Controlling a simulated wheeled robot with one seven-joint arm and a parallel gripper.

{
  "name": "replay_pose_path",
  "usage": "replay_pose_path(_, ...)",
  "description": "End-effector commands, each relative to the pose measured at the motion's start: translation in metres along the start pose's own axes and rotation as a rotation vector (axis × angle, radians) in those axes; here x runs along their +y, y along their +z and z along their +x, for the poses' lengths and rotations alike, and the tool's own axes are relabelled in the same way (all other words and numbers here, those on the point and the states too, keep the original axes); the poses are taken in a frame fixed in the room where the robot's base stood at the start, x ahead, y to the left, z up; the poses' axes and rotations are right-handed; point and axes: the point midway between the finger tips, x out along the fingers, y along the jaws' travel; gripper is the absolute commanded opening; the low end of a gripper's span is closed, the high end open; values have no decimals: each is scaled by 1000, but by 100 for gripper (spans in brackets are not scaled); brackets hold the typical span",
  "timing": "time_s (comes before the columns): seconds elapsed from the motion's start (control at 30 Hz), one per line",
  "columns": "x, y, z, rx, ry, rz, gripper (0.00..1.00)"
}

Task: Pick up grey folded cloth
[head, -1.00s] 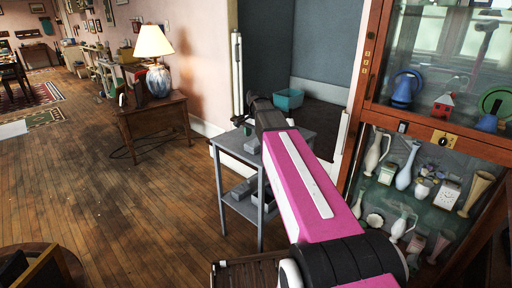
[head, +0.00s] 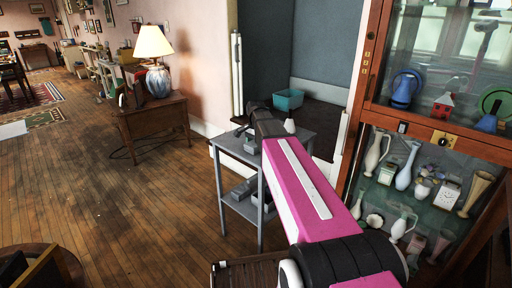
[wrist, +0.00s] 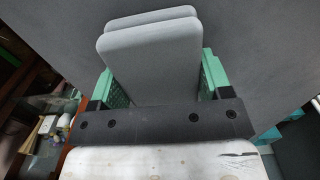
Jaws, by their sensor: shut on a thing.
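The grey folded cloth (wrist: 155,62) shows in the wrist view as a flat, rounded, two-layered slab. It sits between the green fingers of my gripper (wrist: 158,75), which are shut on it from both sides. The lower part of the cloth is hidden by the dark gripper body. A plain grey surface fills the background behind it. In the head view my arm hides the fingers and the held cloth, over or near the grey cart.
The grey cart (head: 234,150) has small grey items on top (head: 251,146) and on its lower shelf. A glass-fronted wooden cabinet (head: 372,60) full of vases stands close on the right. A side table (head: 150,112) with a lamp stands left. The wooden floor between is clear.

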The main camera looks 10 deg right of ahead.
Motion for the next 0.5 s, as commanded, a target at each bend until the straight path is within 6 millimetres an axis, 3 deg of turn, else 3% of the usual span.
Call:
replay_pose_path(0.27,0,0,-6,0,0,0,48)
replay_pose_path(0.5,0,0,-33,1,-1,0,48)
